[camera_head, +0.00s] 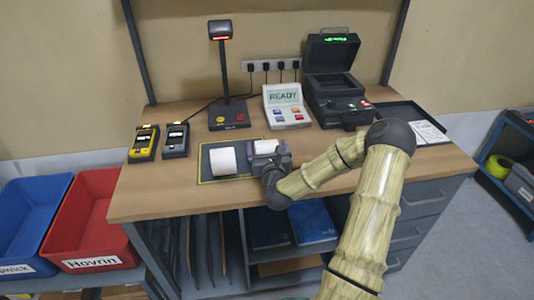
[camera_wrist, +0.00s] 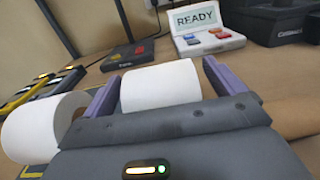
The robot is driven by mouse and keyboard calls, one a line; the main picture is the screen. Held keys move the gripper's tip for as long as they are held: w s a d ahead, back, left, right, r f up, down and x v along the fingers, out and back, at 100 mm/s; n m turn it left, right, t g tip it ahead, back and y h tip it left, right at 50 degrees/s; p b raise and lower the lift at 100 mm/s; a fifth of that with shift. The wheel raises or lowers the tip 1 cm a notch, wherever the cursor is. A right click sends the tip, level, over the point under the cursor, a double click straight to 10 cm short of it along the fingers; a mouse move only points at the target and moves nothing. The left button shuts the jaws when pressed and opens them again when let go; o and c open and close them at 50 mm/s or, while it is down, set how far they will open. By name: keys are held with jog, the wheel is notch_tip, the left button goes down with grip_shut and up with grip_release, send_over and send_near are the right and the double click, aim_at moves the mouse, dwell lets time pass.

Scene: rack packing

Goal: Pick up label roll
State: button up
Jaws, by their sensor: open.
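Two white label rolls lie on their sides on the workbench. One label roll (camera_head: 222,161) rests on a dark mat (camera_head: 205,170) with a yellow border; in the wrist view it shows at the left (camera_wrist: 38,130), outside the fingers. The second label roll (camera_head: 265,146) lies to its right and appears in the wrist view (camera_wrist: 160,87) between my two purple fingers. My gripper (camera_head: 270,158) is open, with one finger on each side of this second roll. Contact is not visible. The roll's lower part is hidden by my gripper's body.
Behind stand a scanner on a stand (camera_head: 229,115), a READY display unit (camera_head: 286,106) and a black printer (camera_head: 336,85). Two handheld devices (camera_head: 145,142) are at the left. A dark tray (camera_head: 405,118) with paper lies right. Blue (camera_head: 30,215) and red (camera_head: 88,215) bins stand left of the bench.

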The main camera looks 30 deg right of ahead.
jog(key=c, duration=1.3)
jog(key=shift+r, duration=0.1)
notch_tip(320, 180, up, 10)
jog(key=shift+f+p, duration=0.1)
jog(key=shift+p, duration=0.3)
